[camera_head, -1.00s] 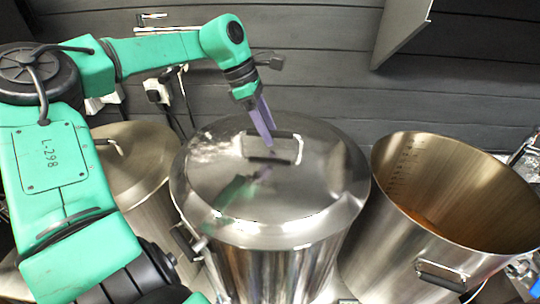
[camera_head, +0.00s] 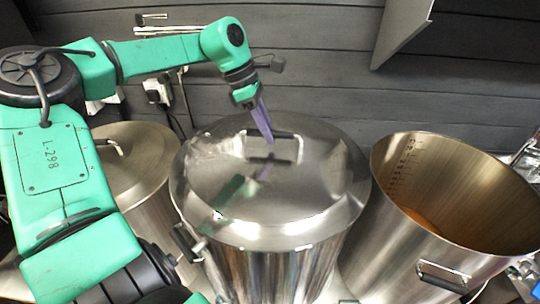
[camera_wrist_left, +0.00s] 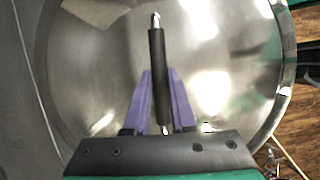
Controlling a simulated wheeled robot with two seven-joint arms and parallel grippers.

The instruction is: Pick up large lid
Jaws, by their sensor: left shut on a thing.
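The large lid (camera_head: 310,190) is a shiny steel disc that sits on the middle pot (camera_head: 268,270) in the head view. Its bar handle (camera_head: 288,134) has a dark grip and stands near the far side of the lid. My left gripper (camera_head: 269,138) reaches down from above with purple fingers and is shut on the handle. In the left wrist view the fingers (camera_wrist_left: 159,78) lie on both sides of the dark handle (camera_wrist_left: 157,62), over the lid (camera_wrist_left: 225,60). My right gripper is not in view.
An open steel pot (camera_head: 385,240) with amber liquid stands to the right. Another pot with a smaller lid (camera_head: 135,155) stands to the left, partly behind my arm. A dark plank wall (camera_head: 330,90) is close behind. A grey panel (camera_head: 402,30) juts out at upper right.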

